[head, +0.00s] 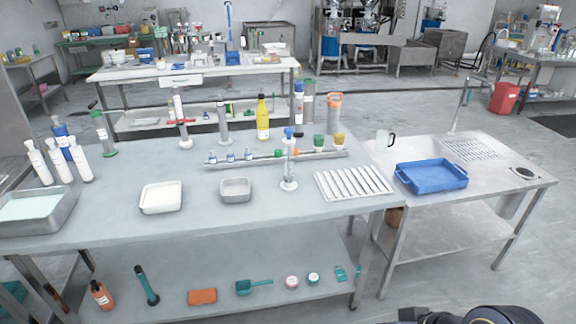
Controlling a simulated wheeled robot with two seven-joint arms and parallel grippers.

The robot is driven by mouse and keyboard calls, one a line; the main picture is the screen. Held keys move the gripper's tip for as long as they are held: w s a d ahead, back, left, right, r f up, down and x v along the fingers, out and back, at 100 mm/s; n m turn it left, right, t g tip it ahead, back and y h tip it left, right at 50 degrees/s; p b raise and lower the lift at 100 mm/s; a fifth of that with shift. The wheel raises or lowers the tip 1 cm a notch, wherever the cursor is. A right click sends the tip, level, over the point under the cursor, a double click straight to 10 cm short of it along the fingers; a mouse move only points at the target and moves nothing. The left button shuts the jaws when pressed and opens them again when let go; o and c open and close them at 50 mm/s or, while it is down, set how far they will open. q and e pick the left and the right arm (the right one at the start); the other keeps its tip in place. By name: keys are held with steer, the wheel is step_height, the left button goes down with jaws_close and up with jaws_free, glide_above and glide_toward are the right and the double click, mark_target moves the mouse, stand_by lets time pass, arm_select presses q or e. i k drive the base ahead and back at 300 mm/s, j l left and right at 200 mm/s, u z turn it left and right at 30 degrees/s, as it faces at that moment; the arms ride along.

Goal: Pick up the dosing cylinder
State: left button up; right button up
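Several upright cylinders stand on the grey metal table (110,225), and I cannot tell for certain which is the dosing cylinder. A slim clear cylinder (289,172) on a round foot, with a blue top, stands near the middle, in front of the long rack. Another clear cylinder (223,125) stands behind the rack. A larger clear cylinder with an orange rim (334,115) stands at the back right. A green-topped cylinder (103,136) stands at the back left. Neither gripper shows; only a black part of my own body is at the bottom right edge.
The long rack (228,162) holds small bottles. A white tray (161,198), metal pan (236,190) and slatted rack (354,183) lie near the front. White bottles (80,164) stand left, a yellow bottle (263,118) behind. A blue tray (431,175) is on the right table.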

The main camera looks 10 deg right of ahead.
mark_target(288, 185)
steer(key=u, duration=0.65)
steer(key=i+l+u, duration=0.15)
steer(key=l+u, duration=0.3)
steer(key=l, duration=0.2)
steer(key=i+l+u, duration=0.1)
steer(key=l+u, duration=0.35)
steer(key=l, duration=0.25)
steer(key=l+u, duration=0.1)
steer(key=l, duration=1.15)
